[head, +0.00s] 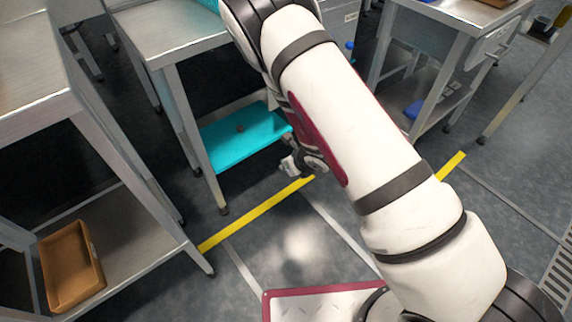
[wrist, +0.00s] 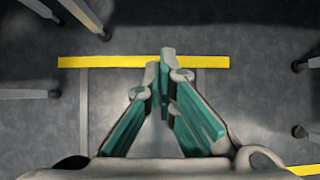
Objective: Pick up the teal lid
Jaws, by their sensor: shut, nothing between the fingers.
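A flat, bright teal panel (head: 240,140) lies on the lower level of the middle metal table, with a small dark spot or object on it. I cannot tell whether this panel is the teal lid. Another teal piece (head: 208,4) shows only partly at the top edge, on the tabletop. My gripper (wrist: 165,58) is shut and empty, its teal-padded fingers meeting above the grey floor in the wrist view. In the head view my gripper (head: 291,166) hangs low, just right of the teal panel, partly hidden by my arm. No lid shows in the wrist view.
A left shelf unit (head: 130,262) holds a brown bin (head: 70,265) low down. Another table (head: 462,14) with blue items stands at the right. A yellow floor line (head: 255,214) crosses open grey floor.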

